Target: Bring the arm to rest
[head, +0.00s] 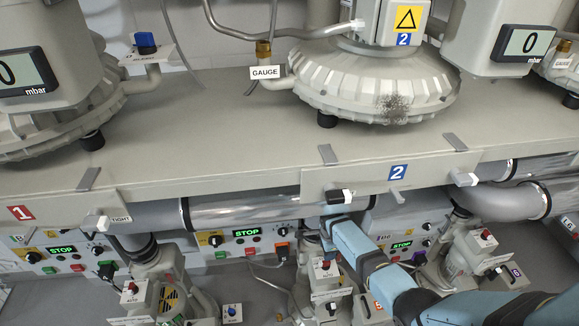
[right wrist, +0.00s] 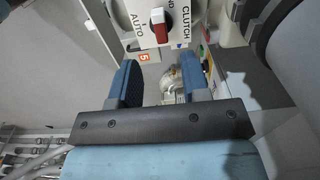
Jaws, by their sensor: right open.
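My right arm comes in from the lower right of the head view, and its blue end reaches below the panel marked 2 (head: 397,172). Its gripper fingers are hard to make out there. In the right wrist view my right gripper (right wrist: 160,80) is open, with two blue fingers apart and nothing held between them. Just beyond the fingers is a white selector plate (right wrist: 130,15) lettered AUTO and CLUTCH, with a red-and-white knob (right wrist: 160,27). The knob stands clear of the fingers. My left gripper is not in view.
A long beige bench (head: 240,140) carries large ribbed blowers (head: 365,85). Below it run a shiny pipe (head: 245,208), control boxes with green STOP displays (head: 247,232), and several valve units with red knobs (head: 325,265). Room around my right arm is tight. A black-and-white latch (head: 340,196) is close above it.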

